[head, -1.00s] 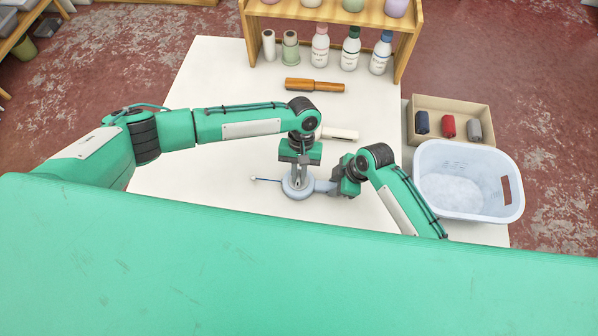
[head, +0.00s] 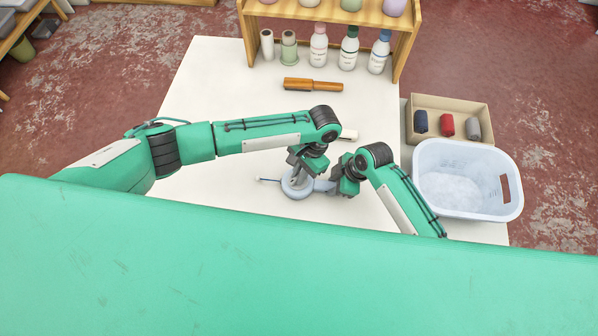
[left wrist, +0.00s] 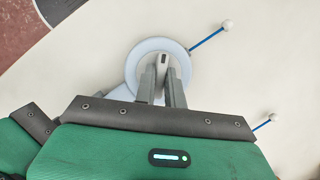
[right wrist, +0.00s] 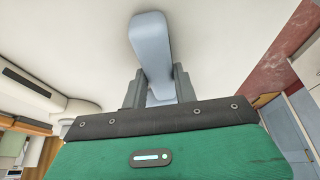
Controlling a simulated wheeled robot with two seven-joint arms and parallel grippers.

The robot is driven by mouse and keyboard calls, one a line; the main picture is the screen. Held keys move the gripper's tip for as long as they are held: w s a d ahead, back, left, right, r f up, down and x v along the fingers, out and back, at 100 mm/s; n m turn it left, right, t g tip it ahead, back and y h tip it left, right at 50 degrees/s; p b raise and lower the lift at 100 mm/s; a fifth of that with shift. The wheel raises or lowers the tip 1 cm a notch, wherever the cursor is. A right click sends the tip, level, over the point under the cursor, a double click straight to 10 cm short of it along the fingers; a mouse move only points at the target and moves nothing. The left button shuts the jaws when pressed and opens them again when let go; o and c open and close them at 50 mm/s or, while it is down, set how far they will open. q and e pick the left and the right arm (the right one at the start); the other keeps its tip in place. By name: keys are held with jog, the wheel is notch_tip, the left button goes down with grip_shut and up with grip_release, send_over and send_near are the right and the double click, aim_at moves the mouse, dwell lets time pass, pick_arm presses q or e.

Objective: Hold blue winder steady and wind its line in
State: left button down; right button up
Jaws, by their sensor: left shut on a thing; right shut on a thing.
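The blue winder (head: 289,193) is a pale blue-grey disc with a flat handle, low over the white table in front of me. My right gripper (head: 335,186) is shut on its handle, which shows pale blue between the jaws in the right wrist view (right wrist: 151,42). My left gripper (head: 300,176) is shut on the small crank on top of the disc; in the left wrist view the crank top (left wrist: 163,60) shows between its fingers. A short blue line (left wrist: 207,39) leaves the disc and ends in a white bead (left wrist: 228,25). The jaws partly hide the disc.
A second white bead on blue line (left wrist: 270,118) shows beside my left gripper in its wrist view. An orange-brown rolling tool (head: 313,85) lies behind. Bottles (head: 348,50) stand by a wooden shelf. A white basket (head: 466,207) and box of rolls (head: 450,104) are at right.

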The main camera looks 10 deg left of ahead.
pick_arm(q)
jog(key=m+t, duration=0.1)
jog(key=m, duration=0.2)
jog(key=m+t+y, duration=0.1)
jog(key=m, duration=0.3)
jog(key=shift+s+d, duration=0.15)
jog(key=shift+s, duration=0.05)
jog(key=m+t, duration=0.1)
jog(key=m, duration=0.3)
jog(key=shift+s+t, duration=0.1)
jog(key=shift+t, duration=0.3)
jog(key=m, duration=0.2)
jog(key=m+t, duration=0.1)
jog(key=m, duration=0.1)
jog(key=shift+s+m+t, duration=0.1)
jog(key=shift+m+t, duration=0.2)
jog(key=m+t+h, duration=0.1)
jog(key=m, duration=0.2)
jog(key=shift+m, duration=0.3)
jog(key=m, duration=0.1)
jog(key=m+h, duration=0.1)
jog(key=m, duration=0.1)
jog(key=m+t, duration=0.1)
jog(key=shift+s+a, duration=0.1)
jog(key=shift+a, duration=0.15)
jog(key=m+h, duration=0.2)
jog(key=m, duration=0.2)
jog(key=shift+a, duration=0.1)
jog(key=shift+m+h, duration=0.7)
jog(key=shift+m, duration=1.3)
